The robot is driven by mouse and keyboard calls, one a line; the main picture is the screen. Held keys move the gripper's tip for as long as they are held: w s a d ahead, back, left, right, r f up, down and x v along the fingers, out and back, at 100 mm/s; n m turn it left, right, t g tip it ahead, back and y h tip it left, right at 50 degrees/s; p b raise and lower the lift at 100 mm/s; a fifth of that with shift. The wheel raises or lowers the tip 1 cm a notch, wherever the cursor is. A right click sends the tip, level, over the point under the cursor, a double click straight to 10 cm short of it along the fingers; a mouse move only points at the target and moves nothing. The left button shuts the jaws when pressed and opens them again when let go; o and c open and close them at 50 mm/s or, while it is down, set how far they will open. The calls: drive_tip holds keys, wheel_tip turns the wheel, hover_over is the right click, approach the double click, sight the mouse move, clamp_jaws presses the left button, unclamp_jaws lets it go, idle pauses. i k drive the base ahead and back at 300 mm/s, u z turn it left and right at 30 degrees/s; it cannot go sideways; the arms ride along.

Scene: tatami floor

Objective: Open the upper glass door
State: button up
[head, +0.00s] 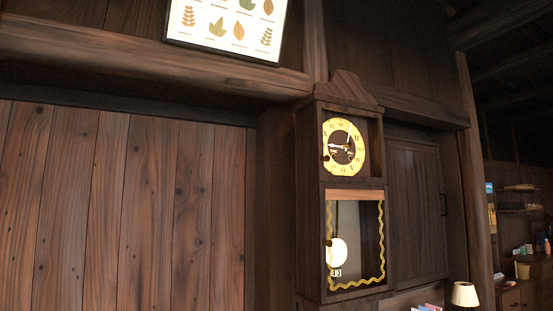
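A tall dark wooden wall clock (310,196) stands right of the middle in the head view. Its upper glass door (373,131) is in front of a round yellow clock face (345,147) with dark hands, and it looks shut. A small dark knob (326,155) shows at the left of the face. Below it is a lower glass door (355,240) with a wavy gold border, a pale round pendulum (338,252) behind it and a small knob at its left. My gripper is not in view.
A framed leaf picture (228,24) hangs above left. Plank walls (120,200) flank the clock. A small lamp (464,294) and some books (427,307) sit below right. Shelves (518,210) with small items are at the far right. Nothing blocks the clock's front in this view.

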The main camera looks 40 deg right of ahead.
sight(319, 105)
drive_tip(key=u, duration=1.2)
drive_tip(key=k, duration=0.9)
drive_tip(key=z, duration=1.25)
drive_tip(key=i, duration=0.1)
drive_tip(key=z, duration=0.35)
